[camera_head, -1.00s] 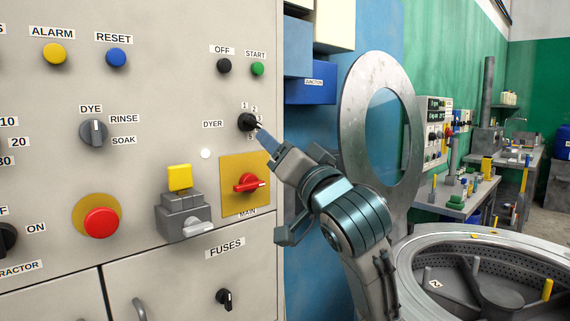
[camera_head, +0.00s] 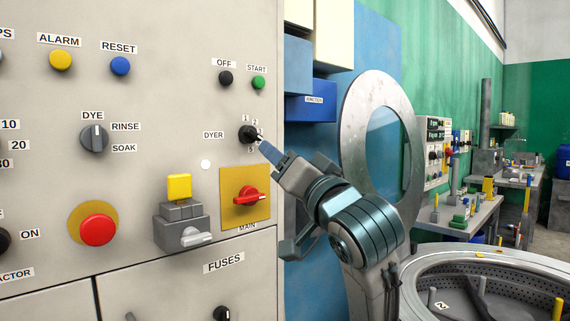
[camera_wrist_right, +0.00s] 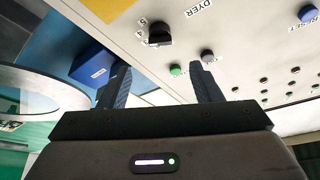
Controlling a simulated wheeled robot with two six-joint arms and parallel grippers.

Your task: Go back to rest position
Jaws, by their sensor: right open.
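My right gripper (camera_head: 266,150) is in front of the pale control panel (camera_head: 150,200), its fingers pointing at the black DYER knob (camera_head: 247,134). In the head view the finger overlaps the knob's lower right edge. In the right wrist view the two fingers of the gripper (camera_wrist_right: 158,85) are spread apart with nothing between them. The DYER knob also shows there (camera_wrist_right: 160,34), beyond the fingertips and apart from them. My left gripper is in neither view.
Right of the DYER knob are its numbers; above are the black OFF button (camera_head: 226,78) and green START button (camera_head: 258,82). Below is the red MAIN switch (camera_head: 247,195) on a yellow plate. A round drum (camera_head: 480,262) with its open lid (camera_head: 352,130) stands right of my arm.

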